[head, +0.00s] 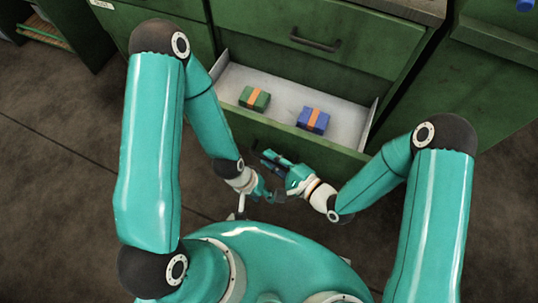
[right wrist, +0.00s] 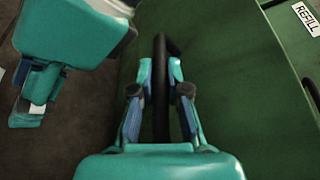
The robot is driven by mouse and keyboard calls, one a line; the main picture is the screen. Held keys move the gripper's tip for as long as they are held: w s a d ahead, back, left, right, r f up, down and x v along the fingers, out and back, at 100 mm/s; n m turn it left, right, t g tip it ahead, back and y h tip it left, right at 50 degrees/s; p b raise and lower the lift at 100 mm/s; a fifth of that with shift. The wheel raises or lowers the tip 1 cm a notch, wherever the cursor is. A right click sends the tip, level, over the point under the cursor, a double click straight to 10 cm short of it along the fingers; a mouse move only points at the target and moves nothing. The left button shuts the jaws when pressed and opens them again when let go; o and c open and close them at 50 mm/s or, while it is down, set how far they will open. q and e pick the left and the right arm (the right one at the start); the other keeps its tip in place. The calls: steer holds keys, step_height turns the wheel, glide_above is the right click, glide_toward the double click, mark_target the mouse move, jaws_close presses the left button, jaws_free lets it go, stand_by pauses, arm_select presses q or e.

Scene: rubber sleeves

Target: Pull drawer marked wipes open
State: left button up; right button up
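A green drawer (head: 290,143) stands pulled out of the cabinet. A green pack with an orange band (head: 254,98) and a blue pack with an orange band (head: 313,120) lie inside it. My right gripper (head: 272,160) is at the drawer's front. The right wrist view shows its fingers (right wrist: 160,72) closed on both sides of a dark bar handle (right wrist: 161,110). My left gripper (head: 272,194) is just below the right one, apart from the handle; its fingers are too small to read. I see no wipes label.
A closed drawer (head: 330,32) with a dark handle is above the open one. Another green cabinet (head: 490,75) stands at the right. My two arms are close together in front of the drawer.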

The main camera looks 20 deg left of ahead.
steer(key=o, duration=0.4)
steer(key=shift+f, duration=0.1)
steer(key=v, duration=1.2)
stand_by(0.3)
